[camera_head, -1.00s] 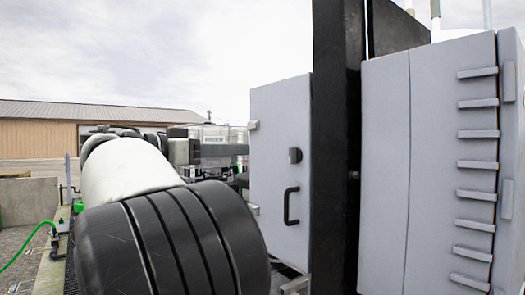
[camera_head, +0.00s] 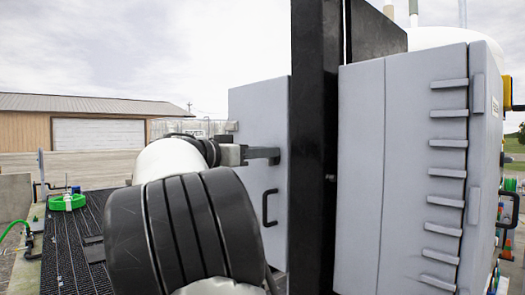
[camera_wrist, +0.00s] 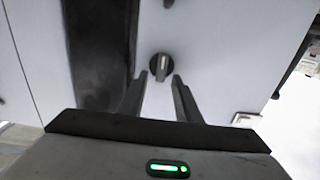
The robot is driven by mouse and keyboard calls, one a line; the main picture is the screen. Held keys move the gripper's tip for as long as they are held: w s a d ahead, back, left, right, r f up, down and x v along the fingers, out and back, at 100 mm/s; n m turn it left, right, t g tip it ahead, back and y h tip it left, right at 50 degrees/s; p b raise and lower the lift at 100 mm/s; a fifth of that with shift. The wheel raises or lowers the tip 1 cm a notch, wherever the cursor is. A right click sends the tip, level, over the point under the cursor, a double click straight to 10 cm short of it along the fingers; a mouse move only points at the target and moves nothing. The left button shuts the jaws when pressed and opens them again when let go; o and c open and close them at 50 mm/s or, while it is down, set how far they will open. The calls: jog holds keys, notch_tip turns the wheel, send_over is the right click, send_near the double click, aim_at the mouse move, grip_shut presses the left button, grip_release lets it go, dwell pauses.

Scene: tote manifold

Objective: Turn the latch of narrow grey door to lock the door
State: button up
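The narrow grey door (camera_head: 257,105) stands upright left of a black post in the head view, with a black handle (camera_head: 269,207) low on it. Its latch, a small dark round knob (camera_wrist: 160,67) with a pale upright mark, shows in the wrist view. My gripper (camera_wrist: 158,77) is open there, with one finger on each side just below the knob in the picture. Nothing is between the fingers; I cannot tell whether they touch the knob. In the head view my gripper (camera_head: 277,154) reaches the door from the left and hides the latch.
The black post (camera_head: 314,150) stands close right of the door, with a wider grey cabinet (camera_head: 360,170) beyond it. A hinge (camera_wrist: 243,118) shows at the door's edge in the wrist view. A dark grated walkway (camera_head: 75,240) lies at the left.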

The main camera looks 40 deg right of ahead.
grip_shut()
jog(key=shift+n, duration=0.4)
jog(key=shift+w+f+n+p, duration=0.2)
jog(key=shift+w+f+n, duration=0.1)
jog(key=shift+n, duration=2.55)
jog(key=shift+w+f+n+p, duration=0.15)
jog(key=shift+w+f+n, duration=0.15)
jog(key=shift+n, duration=2.6)
jog(key=shift+w+f+n+p, duration=0.25)
jog(key=shift+w+n, duration=0.1)
jog(key=shift+n, duration=2.5)
